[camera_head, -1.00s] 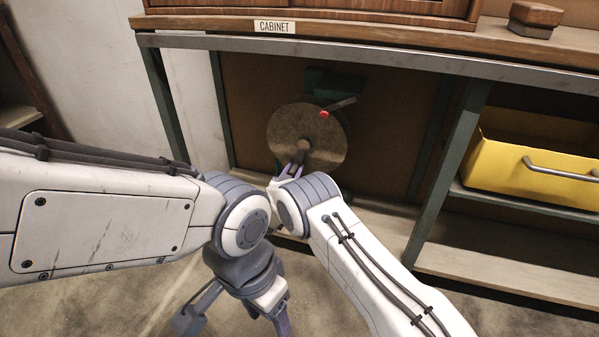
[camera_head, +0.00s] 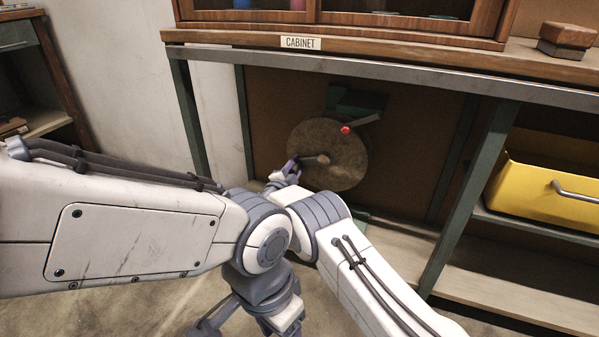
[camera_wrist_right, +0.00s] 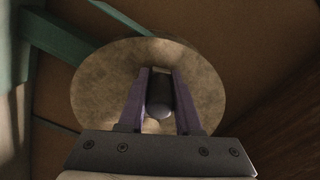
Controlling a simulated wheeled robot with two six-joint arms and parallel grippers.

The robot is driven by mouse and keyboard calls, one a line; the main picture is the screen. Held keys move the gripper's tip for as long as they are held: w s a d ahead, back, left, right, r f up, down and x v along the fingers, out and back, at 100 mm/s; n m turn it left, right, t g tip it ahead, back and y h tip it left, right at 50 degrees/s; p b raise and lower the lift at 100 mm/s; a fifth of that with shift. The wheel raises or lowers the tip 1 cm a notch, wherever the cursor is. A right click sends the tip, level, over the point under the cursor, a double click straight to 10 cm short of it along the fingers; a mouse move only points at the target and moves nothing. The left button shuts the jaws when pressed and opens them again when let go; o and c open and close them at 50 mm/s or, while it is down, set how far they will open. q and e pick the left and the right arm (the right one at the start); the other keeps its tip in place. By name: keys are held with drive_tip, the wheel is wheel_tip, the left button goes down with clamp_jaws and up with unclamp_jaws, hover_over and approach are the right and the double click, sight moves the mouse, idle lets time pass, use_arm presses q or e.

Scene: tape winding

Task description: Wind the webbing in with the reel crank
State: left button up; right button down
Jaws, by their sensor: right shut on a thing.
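The reel (camera_head: 335,140) is a round, mottled tan disc under the cabinet top, and it also shows in the wrist view (camera_wrist_right: 95,95). A short brown crank handle (camera_head: 318,160) stands out from its face, left of and a little below its middle. My right gripper (camera_head: 294,168) is at the reel's left edge, shut on the handle. In the wrist view its purple fingers (camera_wrist_right: 158,95) flank the round-ended handle (camera_wrist_right: 159,108). My left gripper (camera_head: 248,325) hangs low at the bottom edge, fingers apart, empty and partly cut off. No webbing can be made out.
A lever with a red knob (camera_head: 346,130) sits at the reel's upper right, by a green bracket (camera_head: 352,102). The cabinet's metal edge (camera_head: 400,75) runs above. A green post (camera_head: 470,195) and yellow drawer (camera_head: 540,185) stand right.

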sight(299, 150)
drive_tip(key=r+m, duration=0.1)
drive_tip(key=r+m+p, duration=0.1)
drive_tip(key=shift+w+a+r+m, duration=0.1)
drive_tip(key=shift+a+r+m, duration=0.25)
drive_tip(key=shift+r+m, duration=0.05)
drive_tip(key=shift+r, duration=0.5)
drive_tip(key=shift+d, duration=0.1)
drive_tip(key=c, duration=0.6)
unclamp_jaws()
drive_tip(key=shift+d, duration=0.1)
drive_tip(key=shift+f, duration=0.15)
